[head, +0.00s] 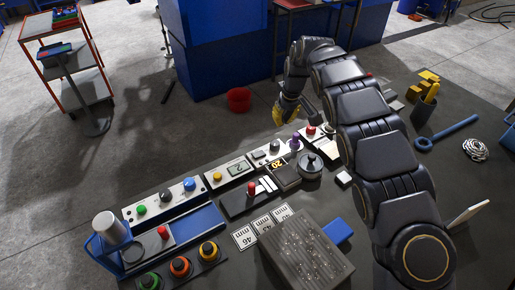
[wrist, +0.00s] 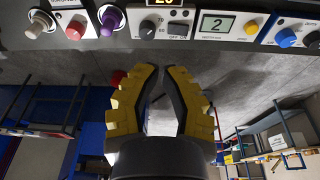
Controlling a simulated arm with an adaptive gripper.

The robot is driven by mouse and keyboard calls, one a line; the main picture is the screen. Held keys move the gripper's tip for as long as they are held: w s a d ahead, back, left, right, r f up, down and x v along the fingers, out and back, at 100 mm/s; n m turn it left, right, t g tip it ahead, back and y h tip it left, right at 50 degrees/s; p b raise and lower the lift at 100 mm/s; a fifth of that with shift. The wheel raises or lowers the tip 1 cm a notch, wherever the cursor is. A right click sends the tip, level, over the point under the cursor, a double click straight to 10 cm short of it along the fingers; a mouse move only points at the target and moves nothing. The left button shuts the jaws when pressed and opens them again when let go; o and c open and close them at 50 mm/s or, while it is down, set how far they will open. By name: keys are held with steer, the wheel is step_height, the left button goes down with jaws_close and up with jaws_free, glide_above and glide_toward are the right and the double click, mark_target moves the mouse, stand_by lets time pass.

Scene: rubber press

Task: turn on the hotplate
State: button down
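No thing in view is plainly marked as the hotplate. A small panel with a dark knob and a switch (head: 260,154) stands in the row along the far table edge; it also shows near the top of the wrist view (wrist: 165,27). A black box with a yellow "20" display (head: 277,163) is just in front of it. A round black device (head: 310,163) with a raised middle sits to its right. My gripper (head: 285,113), with yellow fingers, hangs beyond the table edge, apart from the panels. In the wrist view its fingers (wrist: 161,74) are apart with nothing between them.
A panel with a "2" display (head: 238,169) and a panel with coloured buttons (head: 166,204) stand to the left. A grey block (head: 305,255) lies at the front. Floor beyond the edge is open around a red bucket (head: 238,99).

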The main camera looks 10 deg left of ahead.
mark_target(256, 153)
steer(key=shift+n+y, duration=0.6)
steer(key=shift+n, duration=0.1)
steer(key=a+f, duration=0.1)
steer(key=a, duration=0.2)
steer(key=w+a+f, duration=0.1)
steer(key=a, duration=0.1)
steer(key=shift+f, duration=0.3)
steer(key=x, duration=1.3)
steer(key=shift+s+d+f, duration=0.1)
steer(key=shift+s+d, duration=0.1)
steer(key=shift+s, duration=0.15)
steer(key=shift+s+f, duration=0.1)
steer(key=shift+f, duration=0.35)
steer(key=shift+a, duration=0.1)
